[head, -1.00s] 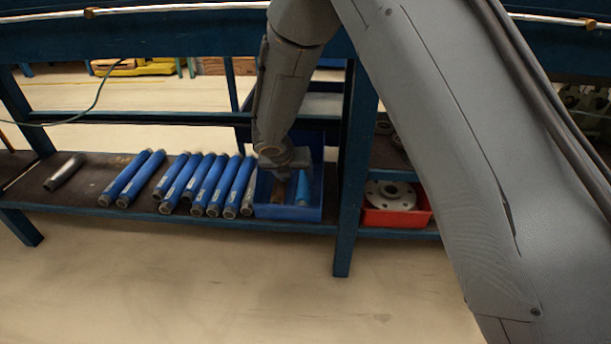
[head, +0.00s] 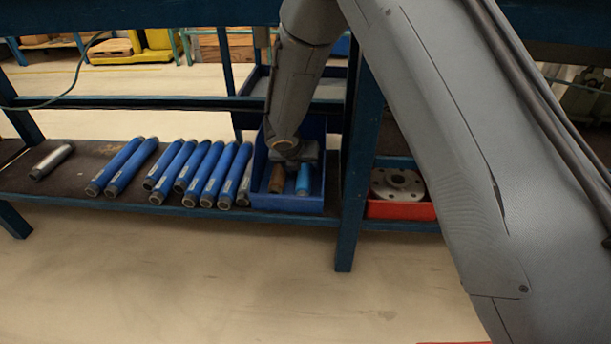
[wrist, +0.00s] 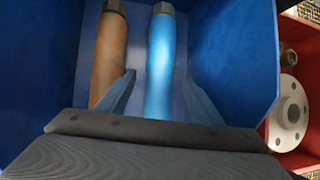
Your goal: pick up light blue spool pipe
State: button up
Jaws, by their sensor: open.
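The light blue spool pipe (wrist: 161,70) lies lengthwise in a blue bin (wrist: 235,50), beside a brown pipe (wrist: 108,55) to its left. In the head view the light blue pipe (head: 303,179) shows at the front of the bin (head: 290,202) on the low shelf. My gripper (wrist: 162,92) is open in the wrist view, with one finger on each side of the light blue pipe. The left finger is between the two pipes. I cannot tell whether the fingers touch the pipe. In the head view my arm hides much of the bin's inside.
Several dark blue pipes (head: 205,172) lie on the shelf left of the bin, with a grey pipe (head: 52,162) at the far left. A red bin (head: 400,210) with a flange (head: 397,183) stands right of a blue shelf post (head: 353,200). The floor in front is clear.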

jog(key=shift+w+f, duration=0.15)
grip_shut()
dwell(0.5)
